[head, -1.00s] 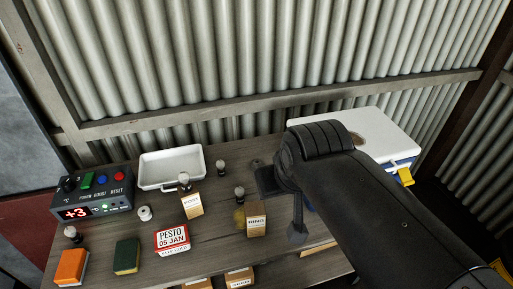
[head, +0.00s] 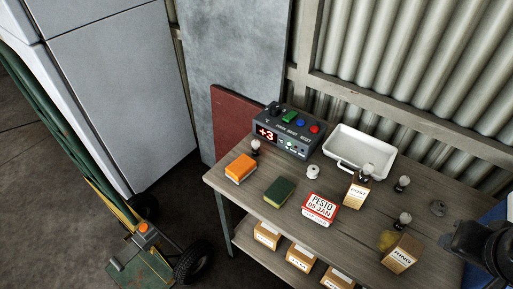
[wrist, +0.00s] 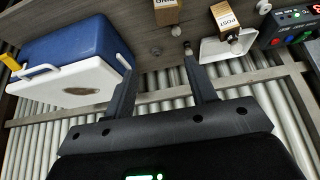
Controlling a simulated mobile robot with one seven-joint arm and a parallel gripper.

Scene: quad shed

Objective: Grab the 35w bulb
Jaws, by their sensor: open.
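Several small bulbs with clear or white globes and dark bases stand on the wooden bench (head: 290,215). One bulb (head: 255,147) is by the control box, one (head: 402,184) is right of the POST box, and one (head: 404,220) is at the RING box. Another bulb (head: 366,170) shows at the top of the POST box (head: 357,194). No wattage is readable, so I cannot tell which is 35w. My gripper (wrist: 162,62) is open and empty in the wrist view. A bulb (wrist: 188,47) appears near its right fingertip, apparently beyond it.
A blue and white cooler (wrist: 75,60) is beside my gripper. A hand truck (head: 140,240) stands left.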

